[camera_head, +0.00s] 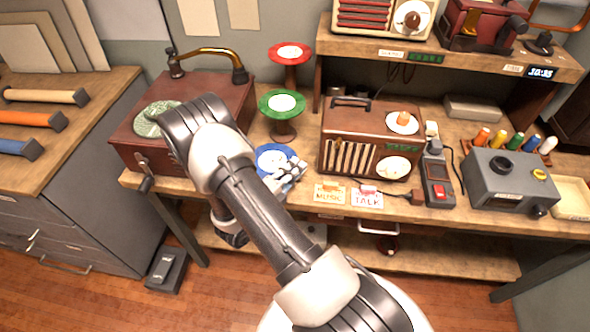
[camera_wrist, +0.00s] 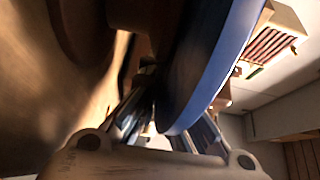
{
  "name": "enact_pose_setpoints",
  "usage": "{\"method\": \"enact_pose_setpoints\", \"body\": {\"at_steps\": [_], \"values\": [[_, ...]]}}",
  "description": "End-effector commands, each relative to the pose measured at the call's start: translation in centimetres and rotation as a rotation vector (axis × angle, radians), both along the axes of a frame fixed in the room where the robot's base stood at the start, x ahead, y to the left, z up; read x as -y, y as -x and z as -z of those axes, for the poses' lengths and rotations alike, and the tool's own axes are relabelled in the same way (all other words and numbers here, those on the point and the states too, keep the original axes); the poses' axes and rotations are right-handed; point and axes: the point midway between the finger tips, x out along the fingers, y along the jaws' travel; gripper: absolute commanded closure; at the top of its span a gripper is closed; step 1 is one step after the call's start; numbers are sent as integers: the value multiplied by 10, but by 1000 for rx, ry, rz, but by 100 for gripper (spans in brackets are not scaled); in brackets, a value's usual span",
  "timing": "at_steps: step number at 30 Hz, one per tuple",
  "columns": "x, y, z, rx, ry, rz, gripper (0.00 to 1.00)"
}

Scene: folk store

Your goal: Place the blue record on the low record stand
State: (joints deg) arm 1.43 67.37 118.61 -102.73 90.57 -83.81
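The blue record (camera_head: 268,155), with a pale centre, is at the low front position of the stand group. My gripper (camera_head: 289,177) is at its right front edge. In the wrist view the blue record (camera_wrist: 218,65) shows nearly edge-on, reaching between the fingers of my gripper (camera_wrist: 160,112), which look closed on its rim. Brown round parts, seemingly the low record stand (camera_wrist: 142,14), lie close beside its underside. I cannot tell whether record and stand touch. The stand is hidden under the record in the head view.
A green record (camera_head: 281,102) and a red record (camera_head: 290,52) sit on taller stands behind. A record player (camera_head: 190,92) stands at the left, and a wooden radio (camera_head: 350,150) at the right. Label cards (camera_head: 330,195) lie at the bench's front edge.

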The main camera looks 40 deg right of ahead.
Motion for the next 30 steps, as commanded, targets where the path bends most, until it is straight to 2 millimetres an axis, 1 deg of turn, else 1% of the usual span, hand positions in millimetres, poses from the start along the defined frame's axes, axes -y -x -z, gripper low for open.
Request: {"method": "enact_pose_setpoints", "body": {"at_steps": [4,8,9,18,26,29,30], "values": [[0,0,-2,1,1,0,100],[0,0,2,1,1,0,100],[0,0,2,0,0,0,94],[0,0,2,0,0,0,75],[0,0,2,0,0,0,75],[0,0,-3,1,0,0,75],[-4,0,-3,0,0,-2,75]]}}
